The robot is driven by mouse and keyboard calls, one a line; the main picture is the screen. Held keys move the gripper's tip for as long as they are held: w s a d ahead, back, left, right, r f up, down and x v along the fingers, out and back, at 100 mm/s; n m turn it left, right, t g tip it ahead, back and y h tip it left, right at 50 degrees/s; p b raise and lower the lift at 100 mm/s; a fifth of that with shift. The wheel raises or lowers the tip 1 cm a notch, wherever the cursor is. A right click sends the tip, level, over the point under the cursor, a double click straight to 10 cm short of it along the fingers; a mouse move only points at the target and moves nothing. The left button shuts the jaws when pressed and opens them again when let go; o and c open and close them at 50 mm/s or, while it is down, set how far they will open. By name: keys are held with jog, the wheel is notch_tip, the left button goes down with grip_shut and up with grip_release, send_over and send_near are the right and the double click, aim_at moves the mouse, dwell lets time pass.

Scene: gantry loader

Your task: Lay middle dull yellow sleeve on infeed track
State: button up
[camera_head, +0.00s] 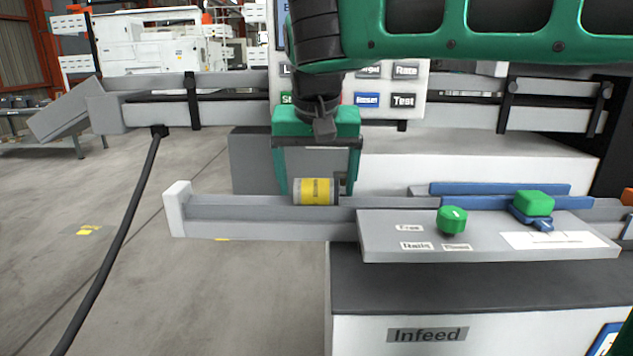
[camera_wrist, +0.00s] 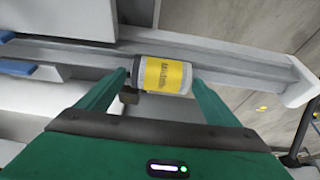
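A grey sleeve with a dull yellow printed band (camera_head: 315,191) lies on its side in the infeed track (camera_head: 245,214), left of the grey control panel. It also shows in the wrist view (camera_wrist: 162,75), lying lengthwise along the track (camera_wrist: 235,64). My green gripper (camera_head: 317,186) is above the track with its fingers pointing down, one at each end of the sleeve. A narrow gap shows between each finger and the sleeve in the head view, so the gripper looks open. In the wrist view the fingertips (camera_wrist: 162,78) flank the sleeve closely.
The grey panel (camera_head: 380,240) carries a green knob (camera_head: 452,220) and a green block on a blue slider (camera_head: 533,205). A white end stop (camera_head: 178,209) closes the track's left end. A button console (camera_head: 405,85) and an upper rail (camera_head: 235,112) stand behind.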

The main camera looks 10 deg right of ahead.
jog(key=v, duration=1)
jog(key=shift+r, duration=0.25)
jog(key=shift+s, duration=0.1)
dwell(0.7)
